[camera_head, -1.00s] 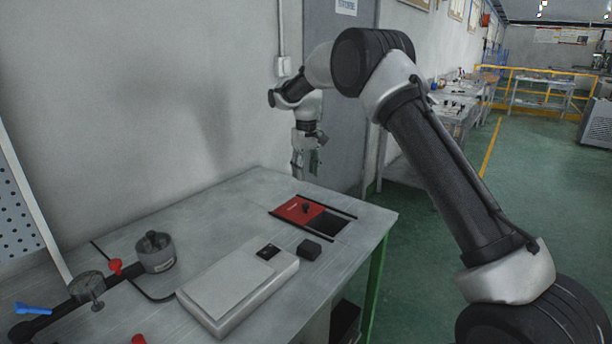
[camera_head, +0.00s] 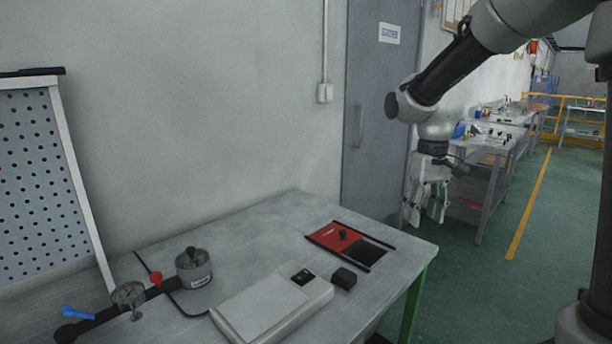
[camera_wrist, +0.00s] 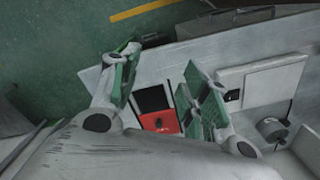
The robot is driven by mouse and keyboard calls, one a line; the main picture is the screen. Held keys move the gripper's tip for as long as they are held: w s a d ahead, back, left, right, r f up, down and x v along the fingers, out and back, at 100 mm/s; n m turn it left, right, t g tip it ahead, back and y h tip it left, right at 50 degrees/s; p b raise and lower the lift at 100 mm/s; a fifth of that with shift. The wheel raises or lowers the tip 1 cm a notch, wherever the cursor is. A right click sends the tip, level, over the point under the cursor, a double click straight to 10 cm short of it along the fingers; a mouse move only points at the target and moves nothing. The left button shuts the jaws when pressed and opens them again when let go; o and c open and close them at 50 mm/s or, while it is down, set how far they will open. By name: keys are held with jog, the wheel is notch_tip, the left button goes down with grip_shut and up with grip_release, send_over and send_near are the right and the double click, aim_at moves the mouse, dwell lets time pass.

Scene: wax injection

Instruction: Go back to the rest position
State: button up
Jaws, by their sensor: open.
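My gripper (camera_head: 425,214) hangs pointing down in the head view, in the air beyond the right end of the grey table (camera_head: 250,225), in front of the grey door. It is open and holds nothing. In the wrist view my gripper (camera_wrist: 158,88) shows its two green-padded fingers spread apart, with the table's red plate seen between them far below. My arm reaches in from the upper right of the head view.
On the table are a red plate with a black knob (camera_head: 333,236), a black block (camera_head: 344,278), a pale flat device (camera_head: 265,305) and a round metal pot (camera_head: 193,268). A perforated board (camera_head: 38,180) stands at left.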

jog(key=s+d+r+m+t, duration=0.1)
jog(key=s+d+r+t, duration=0.1)
jog(key=s, duration=0.8)
jog(key=s+d+r+m+t, duration=0.1)
jog(key=s+d+r+t, duration=0.1)
jog(key=s+d+r, duration=0.2)
jog(key=s+d, duration=0.3)
jog(key=s, duration=0.4)
jog(key=shift+s+d+r+m+t, duration=0.2)
jog(key=shift+r+m+t, duration=0.1)
jog(key=shift+r+t, duration=0.1)
